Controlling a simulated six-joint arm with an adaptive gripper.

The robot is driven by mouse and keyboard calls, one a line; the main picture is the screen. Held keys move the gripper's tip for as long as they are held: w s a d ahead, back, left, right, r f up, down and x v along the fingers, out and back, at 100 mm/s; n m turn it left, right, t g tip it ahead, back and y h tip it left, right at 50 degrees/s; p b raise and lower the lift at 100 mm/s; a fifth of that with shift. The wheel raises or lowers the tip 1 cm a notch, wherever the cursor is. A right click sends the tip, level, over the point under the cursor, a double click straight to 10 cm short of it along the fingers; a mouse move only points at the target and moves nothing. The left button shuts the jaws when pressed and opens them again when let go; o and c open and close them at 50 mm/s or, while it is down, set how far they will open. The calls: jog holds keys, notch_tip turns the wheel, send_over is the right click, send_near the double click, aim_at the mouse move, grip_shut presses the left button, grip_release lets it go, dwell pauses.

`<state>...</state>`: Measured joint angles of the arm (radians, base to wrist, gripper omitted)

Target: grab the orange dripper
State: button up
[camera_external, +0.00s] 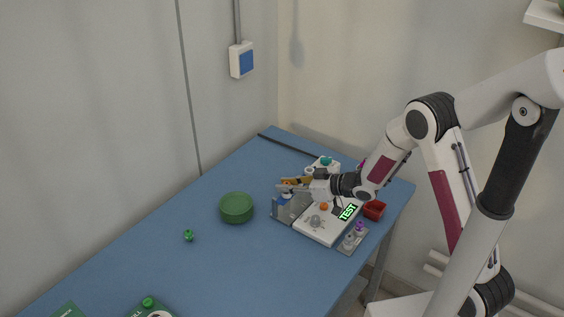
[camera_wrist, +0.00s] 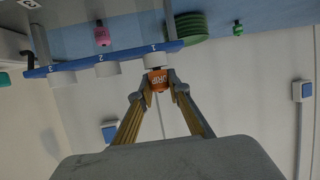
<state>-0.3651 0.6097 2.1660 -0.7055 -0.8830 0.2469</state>
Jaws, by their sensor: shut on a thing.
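The orange dripper (camera_wrist: 158,79) is between my fingertips in the wrist view, just by the white holder at slot 1 of a blue rack (camera_wrist: 120,57). It bears dark lettering, partly cut off. My gripper (camera_wrist: 158,88) is shut on it. In the external view my gripper (camera_external: 287,185) reaches over the rack from the right, and a small orange patch of the dripper (camera_external: 289,182) shows at its fingers. I cannot tell whether the dripper still touches the holder.
A pink dripper (camera_wrist: 102,34) stands near slot 2. A green round dish (camera_external: 236,208) and a small green dripper (camera_external: 188,235) are on the blue table (camera_external: 215,265). A white device with a TEST screen (camera_external: 347,212) and a red box (camera_external: 374,209) lie near the gripper.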

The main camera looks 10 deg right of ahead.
aim_at(287, 183)
jog(key=shift+r, duration=4.8)
